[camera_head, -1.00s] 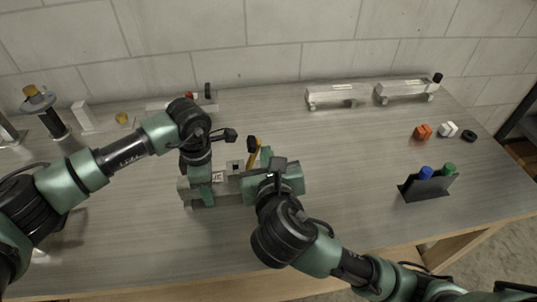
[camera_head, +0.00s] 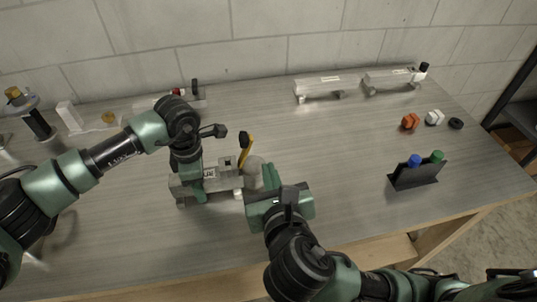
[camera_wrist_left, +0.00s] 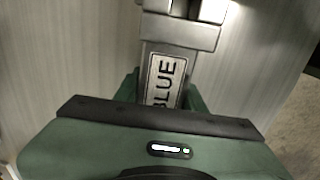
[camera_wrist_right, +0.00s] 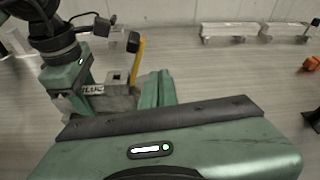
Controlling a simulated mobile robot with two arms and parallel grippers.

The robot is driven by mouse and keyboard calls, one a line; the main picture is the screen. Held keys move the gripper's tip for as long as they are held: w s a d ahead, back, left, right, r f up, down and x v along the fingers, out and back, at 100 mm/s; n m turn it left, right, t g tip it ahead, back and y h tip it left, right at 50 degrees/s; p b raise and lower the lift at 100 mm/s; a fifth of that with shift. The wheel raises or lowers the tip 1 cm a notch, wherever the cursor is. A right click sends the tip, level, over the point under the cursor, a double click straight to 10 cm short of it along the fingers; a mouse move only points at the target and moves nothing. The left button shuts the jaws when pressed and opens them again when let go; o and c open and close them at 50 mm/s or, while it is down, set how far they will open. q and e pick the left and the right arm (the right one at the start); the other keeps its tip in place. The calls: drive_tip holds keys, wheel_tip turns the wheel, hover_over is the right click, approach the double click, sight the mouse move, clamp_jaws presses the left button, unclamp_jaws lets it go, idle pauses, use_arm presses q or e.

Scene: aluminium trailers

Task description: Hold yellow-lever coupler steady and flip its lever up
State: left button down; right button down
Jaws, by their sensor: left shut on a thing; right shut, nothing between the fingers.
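The coupler (camera_head: 222,180) is a grey metal bar lying on the table, with a BLUE label and a rounded right end. Its yellow lever (camera_head: 247,151) with a black tip stands up, tilted, near that end; it also shows in the right wrist view (camera_wrist_right: 138,62). My left gripper (camera_head: 198,187) is shut on the coupler's bar around the label, seen in the left wrist view (camera_wrist_left: 163,98). My right gripper (camera_head: 268,178) is shut and empty, just right of the coupler's rounded end, apart from the lever. Its closed fingers (camera_wrist_right: 157,90) show in the right wrist view.
Two aluminium trailer pieces (camera_head: 325,84) (camera_head: 392,80) stand at the back right. An orange nut (camera_head: 410,121), a white nut (camera_head: 434,117) and a black ring (camera_head: 456,123) lie right. A dark holder (camera_head: 416,176) has blue and green markers.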

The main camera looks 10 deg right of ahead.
use_arm(q)
drive_tip(key=shift+a, duration=0.1)
use_arm(e)
drive_tip(key=shift+s+a+r, duration=0.1)
drive_tip(key=shift+s+a, duration=0.15)
drive_tip(key=shift+s, duration=0.55)
drive_tip(key=shift+s+a+r, duration=0.1)
drive_tip(key=shift+s+a, duration=0.1)
drive_tip(key=shift+s, duration=0.55)
use_arm(q)
drive_tip(key=shift+w, duration=0.1)
drive_tip(key=c, duration=0.8)
unclamp_jaws()
use_arm(e)
drive_tip(key=shift+w, duration=0.1)
use_arm(q)
drive_tip(key=shift+o, duration=0.2)
